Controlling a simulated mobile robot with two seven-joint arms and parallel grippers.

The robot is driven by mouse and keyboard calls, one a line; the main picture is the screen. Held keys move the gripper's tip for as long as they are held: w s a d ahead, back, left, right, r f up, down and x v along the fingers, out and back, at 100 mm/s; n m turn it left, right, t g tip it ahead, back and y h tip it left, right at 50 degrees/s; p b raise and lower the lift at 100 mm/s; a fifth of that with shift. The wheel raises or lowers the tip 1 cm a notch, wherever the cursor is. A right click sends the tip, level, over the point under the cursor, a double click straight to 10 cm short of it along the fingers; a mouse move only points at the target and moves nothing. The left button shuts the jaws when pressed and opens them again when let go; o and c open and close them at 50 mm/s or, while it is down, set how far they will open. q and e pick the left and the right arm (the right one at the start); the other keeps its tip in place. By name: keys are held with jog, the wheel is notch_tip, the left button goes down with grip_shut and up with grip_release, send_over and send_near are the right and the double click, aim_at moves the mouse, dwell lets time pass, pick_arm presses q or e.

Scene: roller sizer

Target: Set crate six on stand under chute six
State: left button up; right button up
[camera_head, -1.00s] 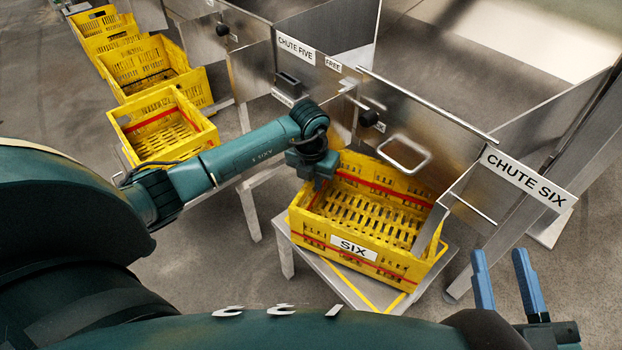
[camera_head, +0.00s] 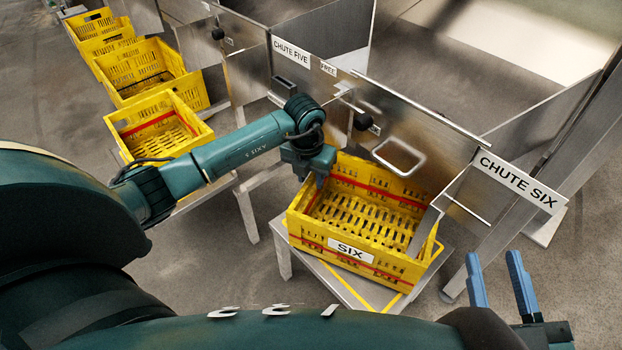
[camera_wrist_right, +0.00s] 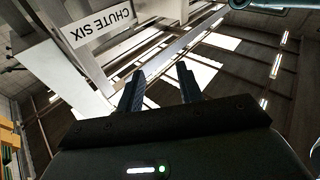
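Crate six (camera_head: 395,267), yellow with red bands and a SIX label, sits on the metal stand (camera_head: 340,290) under chute six (camera_head: 518,185) in the head view. It is level, with the stand's yellow line showing along its front side. My left gripper (camera_head: 319,178) is at the crate's left wall, with one finger showing inside the rim. It appears shut on that wall; its other finger is hidden. My right gripper (camera_head: 496,285) is open and empty to the right of the stand. Its two spread fingers also show in the right wrist view (camera_wrist_right: 159,90).
Chute five (camera_head: 292,52) is to the left, with another yellow crate (camera_head: 190,152) below it. More yellow crates (camera_head: 150,80) stand in a row at the back left. A metal leg (camera_head: 470,255) stands just right of crate six. The floor at lower right is clear.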

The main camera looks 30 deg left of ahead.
pick_arm(q)
jog(key=r, duration=0.3)
jog(key=r+p, duration=0.1)
jog(key=r, duration=0.2)
jog(key=s+r+p, duration=0.1)
jog(key=r, duration=0.2)
jog(key=s+d+r+m+g+h, duration=0.1)
jog(key=s+d+h, duration=0.65)
jog(key=d, duration=0.45)
jog(key=s+d+r+m+g+h, duration=0.1)
jog(key=s+d+g+h, duration=0.1)
jog(key=s+d+h, duration=0.7)
jog(key=s+d+r+n+t+h, duration=0.2)
jog(key=d+r+n+t+h, duration=0.3)
jog(key=r+n, duration=0.4)
jog(key=a+n+t+y, duration=0.5)
jog(key=n+t+y, duration=0.1)
jog(key=n, duration=0.4)
jog(key=a+f+n+t+y, duration=0.1)
jog(key=a+n+t+y, duration=0.4)
jog(key=n, duration=0.6)
jog(key=t+y, duration=0.2)
jog(key=t, duration=0.1)
jog(key=shift+w+f, duration=0.15)
jog(key=shift+w, duration=0.2)
